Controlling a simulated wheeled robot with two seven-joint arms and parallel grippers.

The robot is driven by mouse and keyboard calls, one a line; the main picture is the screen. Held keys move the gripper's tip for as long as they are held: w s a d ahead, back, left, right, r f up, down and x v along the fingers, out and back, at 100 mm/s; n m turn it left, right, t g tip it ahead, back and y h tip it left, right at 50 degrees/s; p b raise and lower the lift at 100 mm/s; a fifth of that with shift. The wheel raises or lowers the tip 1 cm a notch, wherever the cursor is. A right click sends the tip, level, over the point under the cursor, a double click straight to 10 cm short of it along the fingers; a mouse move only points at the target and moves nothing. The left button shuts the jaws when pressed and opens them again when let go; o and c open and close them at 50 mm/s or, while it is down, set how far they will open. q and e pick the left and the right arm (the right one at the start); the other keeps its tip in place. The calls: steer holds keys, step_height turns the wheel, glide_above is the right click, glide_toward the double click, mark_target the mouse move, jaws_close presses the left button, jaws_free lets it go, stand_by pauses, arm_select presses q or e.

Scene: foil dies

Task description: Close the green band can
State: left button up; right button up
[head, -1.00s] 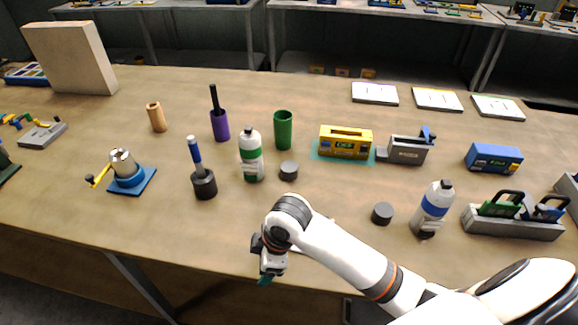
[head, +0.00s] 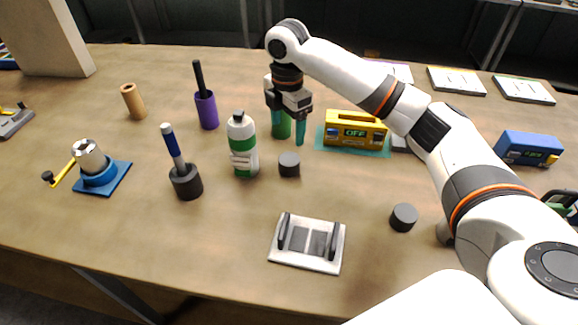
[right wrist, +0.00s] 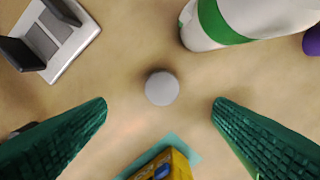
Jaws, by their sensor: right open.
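The green band can (head: 242,160) is a white bottle with a green band and a dark top, standing upright on the table. It shows partly at the top of the right wrist view (right wrist: 240,20). A small dark grey round cap (head: 289,165) sits on the table just right of the can; in the right wrist view it is a grey disc (right wrist: 162,88). My right gripper (head: 287,130) is open and empty, pointing down above the table beyond the cap. In the right wrist view the cap lies between its teal fingers (right wrist: 160,105), apart from both. My left gripper is not in view.
A second grey cap (head: 403,217) and a white tray with two dark handles (head: 307,260) lie nearer the front.

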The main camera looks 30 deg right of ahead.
glide_above(290, 159)
steer(key=shift+a+f+p, duration=0.15)
steer(key=shift+f, duration=1.6)
steer(key=shift+a+f+p, duration=0.15)
steer(key=shift+f, duration=1.6)
steer(key=shift+f, duration=0.1)
steer(key=f, duration=0.3)
steer(key=f+p, duration=0.1)
steer(key=f, duration=0.1)
steer(key=shift+d, duration=0.25)
steer(key=c, duration=1)
step_height(290, 159, up, 10)
steer(key=shift+r+b, duration=0.1)
steer(key=shift+b, duration=0.35)
steer(key=shift+c, duration=0.2)
